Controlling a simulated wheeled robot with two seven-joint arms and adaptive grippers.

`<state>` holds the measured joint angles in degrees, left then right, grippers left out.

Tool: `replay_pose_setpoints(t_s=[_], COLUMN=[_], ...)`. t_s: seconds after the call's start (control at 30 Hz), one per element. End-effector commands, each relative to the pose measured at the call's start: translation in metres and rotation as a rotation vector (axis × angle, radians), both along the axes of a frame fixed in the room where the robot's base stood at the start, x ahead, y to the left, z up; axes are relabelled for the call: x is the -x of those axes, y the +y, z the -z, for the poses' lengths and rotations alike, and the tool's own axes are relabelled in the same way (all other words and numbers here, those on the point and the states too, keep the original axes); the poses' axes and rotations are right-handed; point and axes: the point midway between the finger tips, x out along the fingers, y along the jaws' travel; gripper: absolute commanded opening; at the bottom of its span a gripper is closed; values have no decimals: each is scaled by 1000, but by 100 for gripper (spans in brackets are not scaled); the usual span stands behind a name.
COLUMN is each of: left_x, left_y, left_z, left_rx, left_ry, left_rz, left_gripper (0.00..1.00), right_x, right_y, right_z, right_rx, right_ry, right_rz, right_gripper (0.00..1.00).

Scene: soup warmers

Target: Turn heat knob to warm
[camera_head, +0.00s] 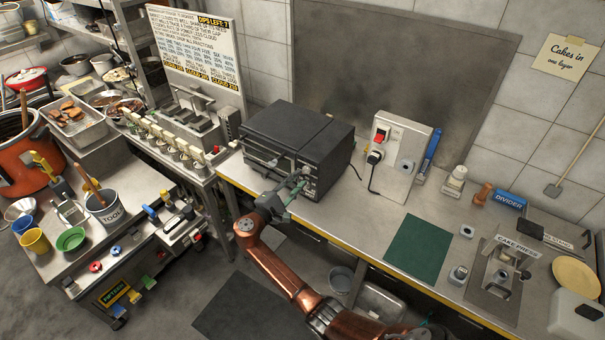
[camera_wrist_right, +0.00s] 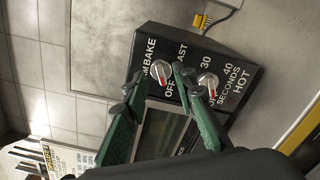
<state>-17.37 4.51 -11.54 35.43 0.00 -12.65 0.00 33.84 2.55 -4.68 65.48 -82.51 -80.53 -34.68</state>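A dark toaster oven (camera_head: 300,135) stands on the steel counter. In the right wrist view its black control panel (camera_wrist_right: 228,58) carries two silver knobs with red marks. The heat knob (camera_wrist_right: 160,70) has "BAKE", a partly visible word ending in "M", another ending in "AST", and "OFF" around it; its red mark is on the side towards "OFF". My right gripper (camera_wrist_right: 158,76) has its green fingers apart, one on each side of this knob; I cannot tell whether they touch it. It also shows at the oven's front in the head view (camera_head: 291,194). My left gripper is not in view.
The seconds knob (camera_wrist_right: 207,83) is close beside my right finger. A socket box (camera_head: 399,150) with a plug and cord stands right of the oven. A green mat (camera_head: 418,248) lies on the counter. A tool bench (camera_head: 130,235) stands at the left.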

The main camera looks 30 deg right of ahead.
Motion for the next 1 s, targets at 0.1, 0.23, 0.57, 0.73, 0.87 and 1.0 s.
replay_pose_setpoints(t_s=[0.1,0.23,0.57,0.73,0.87,1.0], left_x=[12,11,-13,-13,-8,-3], left_y=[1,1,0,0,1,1], left_z=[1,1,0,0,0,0], left_rx=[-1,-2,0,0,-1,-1], left_ry=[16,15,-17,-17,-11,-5], left_rz=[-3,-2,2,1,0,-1], left_gripper=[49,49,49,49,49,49], right_x=[-9,-15,-17,-17,-17,-16], right_y=[-16,-29,-40,-40,-40,-40], right_z=[-1,0,0,0,0,0], right_rx=[0,0,-2,-2,-2,-2], right_ry=[-1,0,0,0,0,0], right_rz=[-1,-2,-1,0,0,1], right_gripper=[25,25,25,19,10,1])
